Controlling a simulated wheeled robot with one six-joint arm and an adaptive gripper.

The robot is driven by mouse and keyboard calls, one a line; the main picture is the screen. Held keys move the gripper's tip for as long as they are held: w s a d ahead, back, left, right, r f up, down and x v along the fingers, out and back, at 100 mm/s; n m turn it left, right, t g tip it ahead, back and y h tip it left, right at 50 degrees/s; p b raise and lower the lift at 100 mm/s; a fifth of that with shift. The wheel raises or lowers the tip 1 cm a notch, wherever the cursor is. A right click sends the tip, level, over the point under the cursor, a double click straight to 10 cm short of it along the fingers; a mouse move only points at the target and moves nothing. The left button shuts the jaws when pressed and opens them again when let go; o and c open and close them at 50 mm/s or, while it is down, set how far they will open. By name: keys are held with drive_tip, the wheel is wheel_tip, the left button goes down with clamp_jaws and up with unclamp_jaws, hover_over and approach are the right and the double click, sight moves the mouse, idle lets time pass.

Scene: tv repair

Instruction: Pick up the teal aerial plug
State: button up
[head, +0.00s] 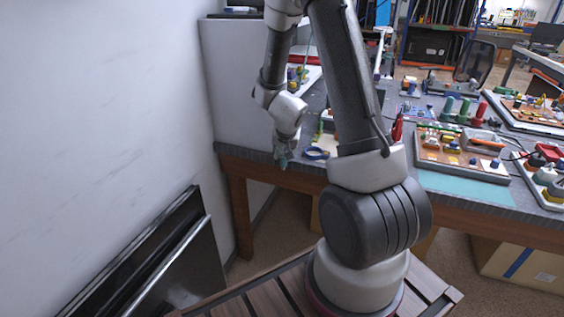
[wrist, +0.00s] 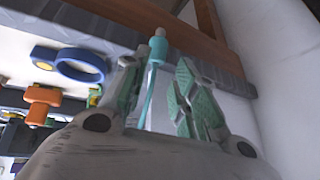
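The teal aerial plug (wrist: 158,48) shows in the wrist view as a slim teal piece with a tan tip, near the table edge. It lies between the fingers of my gripper (wrist: 162,62), close to the left finger and with a visible gap to the right one. The fingers have green ribbed pads and stand apart; I see no clear grip on the plug. In the head view my gripper (head: 283,160) points down at the table's front left edge. There the plug cannot be told apart from the green finger pads.
A blue ring (wrist: 80,65) lies beside the gripper and also shows in the head view (head: 316,153). An orange part (wrist: 42,101) is close to it. The white wall (head: 100,110) is on the left. Trays of parts (head: 462,152) fill the table's right side.

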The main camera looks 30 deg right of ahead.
sight(282, 158)
drive_tip(key=x, duration=0.4)
drive_tip(key=shift+w+f, duration=0.15)
drive_tip(key=shift+c, duration=0.3)
drive_tip(key=shift+a, duration=0.1)
drive_tip(key=c, duration=0.5)
drive_tip(key=shift+c, duration=0.2)
drive_tip(key=shift+r, duration=0.2)
